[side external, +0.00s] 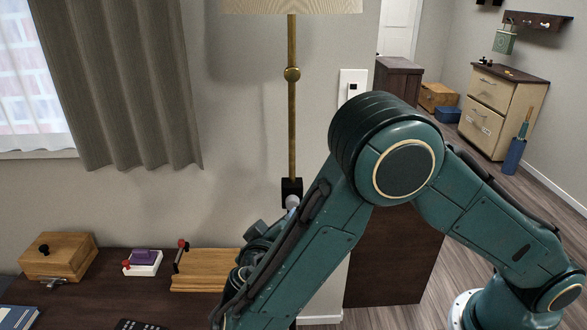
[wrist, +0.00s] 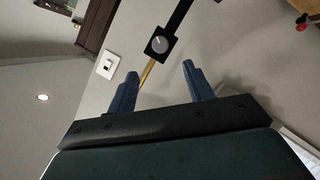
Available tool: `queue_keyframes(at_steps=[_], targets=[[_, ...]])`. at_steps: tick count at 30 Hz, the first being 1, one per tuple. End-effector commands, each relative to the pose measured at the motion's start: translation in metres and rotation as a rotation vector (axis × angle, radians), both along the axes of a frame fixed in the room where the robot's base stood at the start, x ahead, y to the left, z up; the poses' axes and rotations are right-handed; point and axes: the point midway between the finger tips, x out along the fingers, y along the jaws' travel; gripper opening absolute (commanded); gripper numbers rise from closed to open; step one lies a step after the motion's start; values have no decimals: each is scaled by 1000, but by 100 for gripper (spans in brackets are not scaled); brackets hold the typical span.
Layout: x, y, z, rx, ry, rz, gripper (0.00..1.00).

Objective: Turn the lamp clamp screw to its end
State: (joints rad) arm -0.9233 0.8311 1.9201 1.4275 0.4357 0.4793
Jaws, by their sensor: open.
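The lamp's brass pole (side external: 291,130) rises along the wall to a pale shade (side external: 290,5) at the top edge. A black clamp block (side external: 292,184) sits low on the pole. Its round grey screw knob (side external: 293,202) shows at the block, close to my arm in the side view. In the wrist view the knob (wrist: 159,43) faces the camera, with a light mark across it. My gripper (wrist: 160,69) is open and empty. Its two blue fingers point toward the clamp, and the knob appears between and beyond their tips. In the side view my arm mostly hides the gripper.
On the dark desk stand a wooden box (side external: 58,257), a white switch unit with a purple block (side external: 143,262), and a wooden stand with a red-tipped lever (side external: 180,255). A white wall switch (side external: 351,88) is right of the pole. The wall around the pole is clear.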

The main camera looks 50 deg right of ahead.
Motion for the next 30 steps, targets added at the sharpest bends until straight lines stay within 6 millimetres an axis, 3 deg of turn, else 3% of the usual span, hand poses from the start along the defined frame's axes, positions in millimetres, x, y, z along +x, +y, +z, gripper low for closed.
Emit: queue_keyframes(at_steps=[6, 30], targets=[[-13, 20, 7, 1, 0, 1, 52], [-10, -36, 36, 234, 159, -74, 52]])
